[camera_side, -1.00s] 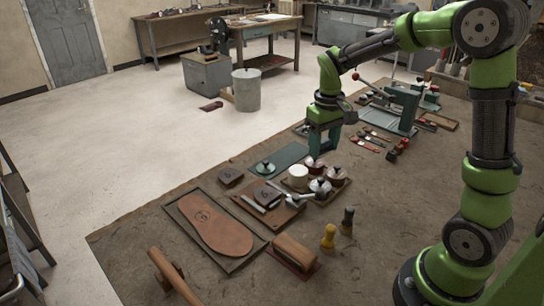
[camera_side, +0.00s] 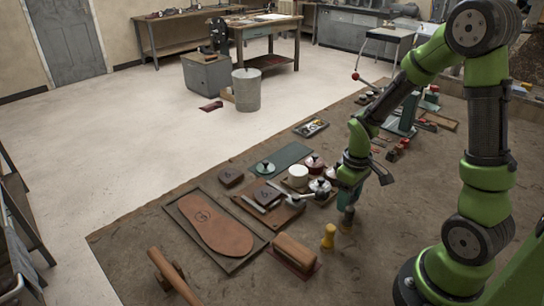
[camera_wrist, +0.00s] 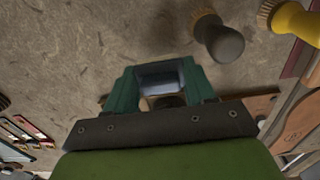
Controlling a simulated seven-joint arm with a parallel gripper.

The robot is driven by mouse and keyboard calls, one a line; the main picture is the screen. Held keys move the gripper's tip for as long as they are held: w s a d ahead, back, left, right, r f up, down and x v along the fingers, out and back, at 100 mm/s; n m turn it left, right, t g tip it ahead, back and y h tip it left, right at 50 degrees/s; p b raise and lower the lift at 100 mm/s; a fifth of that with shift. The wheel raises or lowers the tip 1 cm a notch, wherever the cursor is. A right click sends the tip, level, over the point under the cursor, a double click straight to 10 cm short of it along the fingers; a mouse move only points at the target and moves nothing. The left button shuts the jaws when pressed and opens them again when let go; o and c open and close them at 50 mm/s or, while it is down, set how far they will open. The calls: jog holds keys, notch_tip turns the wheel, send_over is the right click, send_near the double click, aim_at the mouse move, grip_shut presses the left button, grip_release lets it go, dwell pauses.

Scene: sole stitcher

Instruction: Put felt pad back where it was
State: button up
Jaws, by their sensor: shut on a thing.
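My gripper (camera_side: 348,200) is low over the bench, just right of the lidded pots and close to the dark-handled brush (camera_side: 346,222). In the wrist view its teal fingers (camera_wrist: 160,82) are closed around a small dark blue-grey piece (camera_wrist: 160,75). This may be the felt pad, but its shape and edges are mostly hidden by the fingers. In the wrist view the dark-handled brush (camera_wrist: 218,40) stands apart from the fingers, with a yellow-handled brush (camera_wrist: 297,20) beyond it. I cannot make out an empty spot for the pad.
Lidded pots (camera_side: 320,187) and a white jar (camera_side: 298,173) stand close at left. The yellow brush (camera_side: 328,237) and a brown-handled block (camera_side: 295,252) are in front. A leather sole (camera_side: 212,225) lies on a board. A small tray (camera_side: 311,128) is behind. Bare bench lies right.

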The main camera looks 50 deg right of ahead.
jog(key=shift+f, duration=1)
jog(key=shift+f, duration=0.1)
jog(key=o, duration=1)
notch_tip(320, 180, up, 12)
jog(key=shift+f, duration=0.1)
jog(key=s+a+r+m+t, duration=0.1)
jog(key=a+r+t, duration=0.1)
jog(key=a+r, duration=0.2)
jog(key=s+a+r+m+t+y, duration=0.1)
jog(key=s+a+r+t, duration=0.1)
jog(key=a+r, duration=0.2)
jog(key=s+a+r+m+t+y, duration=0.1)
jog(key=a+r+m+t, duration=0.1)
jog(key=a+r+t, duration=0.1)
jog(key=shift+s+a+r, duration=0.2)
jog(key=shift+a+r, duration=0.45)
jog(key=shift+a, duration=0.25)
